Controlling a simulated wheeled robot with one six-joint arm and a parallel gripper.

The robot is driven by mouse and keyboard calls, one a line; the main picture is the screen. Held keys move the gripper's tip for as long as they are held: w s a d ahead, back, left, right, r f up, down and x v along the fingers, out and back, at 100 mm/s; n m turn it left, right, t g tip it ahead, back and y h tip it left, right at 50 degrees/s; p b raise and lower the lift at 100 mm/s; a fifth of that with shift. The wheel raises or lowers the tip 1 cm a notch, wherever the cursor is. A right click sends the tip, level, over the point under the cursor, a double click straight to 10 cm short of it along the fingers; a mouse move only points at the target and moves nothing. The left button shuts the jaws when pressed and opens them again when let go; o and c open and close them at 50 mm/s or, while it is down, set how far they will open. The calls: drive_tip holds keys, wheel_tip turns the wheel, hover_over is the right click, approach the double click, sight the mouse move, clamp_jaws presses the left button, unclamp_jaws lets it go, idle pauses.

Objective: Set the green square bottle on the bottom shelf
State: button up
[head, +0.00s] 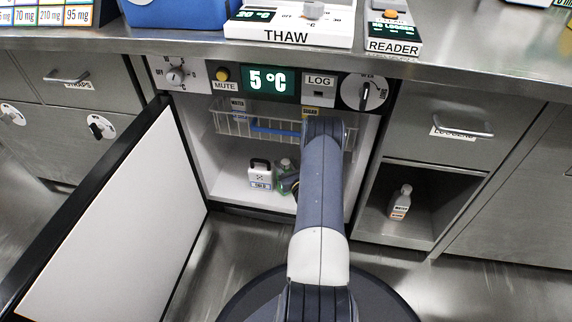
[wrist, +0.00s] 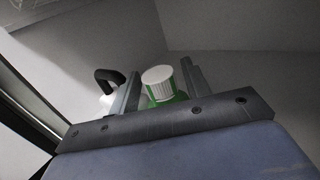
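The green square bottle (wrist: 153,98) has a white ribbed cap and stands between my two gripper fingers in the wrist view. In the head view the bottle (head: 281,174) is inside the open cooler, low down near its floor, partly hidden by my arm. My gripper (wrist: 160,88) has its fingers on either side of the bottle, with a narrow gap showing at the left finger. The gripper looks open around it. The bottle's base is hidden. The bottom shelf (head: 235,189) is the cooler's white floor.
A white jug with a black handle (head: 260,175) stands just left of the bottle. A wire basket (head: 232,123) hangs above. The cooler door (head: 115,215) is open to the left. Another bottle (head: 400,203) stands in an open cubby at right.

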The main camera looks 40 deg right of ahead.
drive_tip(key=shift+o, duration=0.5)
drive_tip(key=shift+r, duration=0.1)
drive_tip(key=shift+s+r, duration=0.1)
drive_tip(key=shift+s, duration=0.15)
drive_tip(key=p+v, duration=0.4)
drive_tip(key=v, duration=0.7)
drive_tip(key=shift+s, duration=0.3)
drive_tip(key=shift+p, duration=0.3)
